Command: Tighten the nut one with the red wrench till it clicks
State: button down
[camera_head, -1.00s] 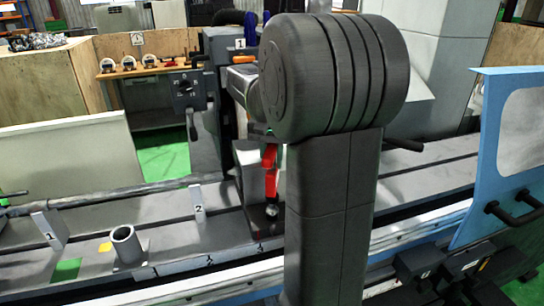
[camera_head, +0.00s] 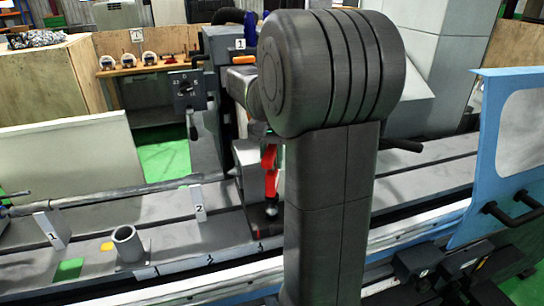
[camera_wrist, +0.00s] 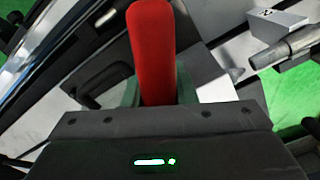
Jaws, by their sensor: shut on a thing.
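The red wrench (camera_head: 269,158) stands nearly upright in the head view, just left of my arm, its lower end close above a small shiny fitting (camera_head: 271,211). I cannot tell whether they touch or whether this fitting is nut one. In the wrist view the wrench's red handle (camera_wrist: 153,45) rises between the green fingers of my gripper (camera_wrist: 158,92), which is shut on it. The wrench's jaw end is not visible in the wrist view. My arm hides most of my gripper in the head view.
The grinder bed (camera_head: 165,222) runs across the view, with number plates 1 (camera_head: 52,230) and 2 (camera_head: 198,203) and a grey upright cup (camera_head: 127,244) on it. A control box (camera_head: 187,89) with a lever stands behind. A blue panel (camera_head: 490,170) with a black handle is at right.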

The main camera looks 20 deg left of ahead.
jog(key=shift+r+p, duration=0.85)
jog(key=shift+r, duration=1.55)
